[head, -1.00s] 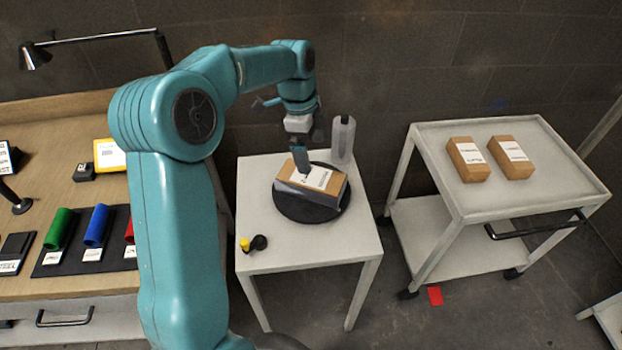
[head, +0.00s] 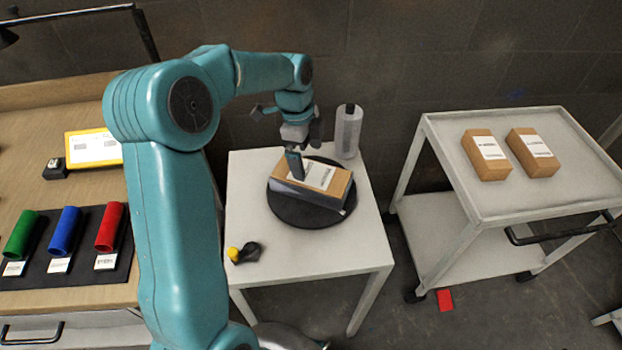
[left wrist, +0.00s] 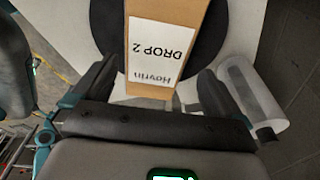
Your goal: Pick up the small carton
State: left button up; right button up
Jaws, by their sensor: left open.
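A brown carton (head: 338,181) with a white label lies on a round black turntable (head: 300,213) on the small white table. Contact cannot be told. My right gripper is not in view.
A grey-white bottle (head: 347,132) stands behind the turntable, close to the gripper. A black and yellow item (head: 244,252) lies at the table's front left. Two more labelled cartons (head: 485,155) (head: 533,153) lie on a white cart (head: 478,205) at right. Coloured tubes (head: 66,231) lie on the left bench.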

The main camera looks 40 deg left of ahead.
aim_at(311, 173)
pick_arm(q)
jog(key=f, duration=0.2)
jog(key=shift+d+f, duration=0.35)
jog(key=shift+d, duration=0.05)
jog(key=shift+s+d+f, duration=0.1)
jog(key=shift+d+f, duration=0.05)
jog(key=shift+d+f+p, duration=0.15)
jog(key=shift+f, duration=1.25)
jog(key=shift+d+f+p, duration=0.1)
jog(key=shift+f+p, duration=0.05)
jog(key=shift+f, duration=1.2)
jog(key=shift+c, duration=0.3)
jog(key=shift+w+r, duration=0.15)
jog(key=shift+w, duration=0.05)
jog(key=c, duration=1.1)
